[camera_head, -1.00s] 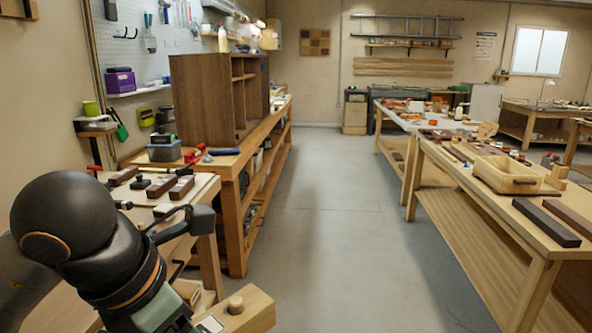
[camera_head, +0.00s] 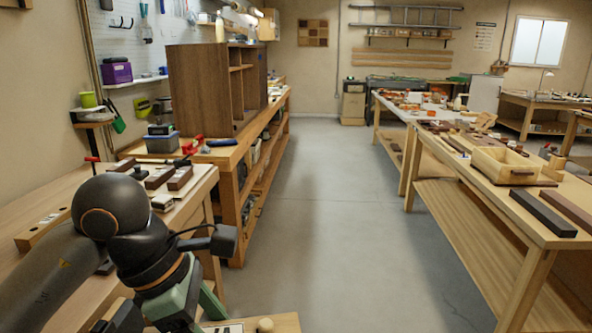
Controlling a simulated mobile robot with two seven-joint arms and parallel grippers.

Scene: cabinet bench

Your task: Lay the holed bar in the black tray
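My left arm comes in from the lower left, over the near left bench. Its gripper (camera_head: 190,306) shows only in part at the bottom edge, with green and black parts. The fingertips are cut off or hidden, so I cannot tell whether it is open or holds anything. My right gripper is out of view. A long pale wooden bar (camera_head: 42,232) with dark spots on top lies on the left bench behind my arm. The spots may be holes, but I cannot be sure. I cannot make out a black tray.
Dark-topped blocks (camera_head: 160,178) lie on the near left bench (camera_head: 60,195). A brown cabinet (camera_head: 205,90) stands on the bench beyond. The right bench holds an open wooden box (camera_head: 503,167) and a long black block (camera_head: 543,213). The floor aisle (camera_head: 330,230) between is clear.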

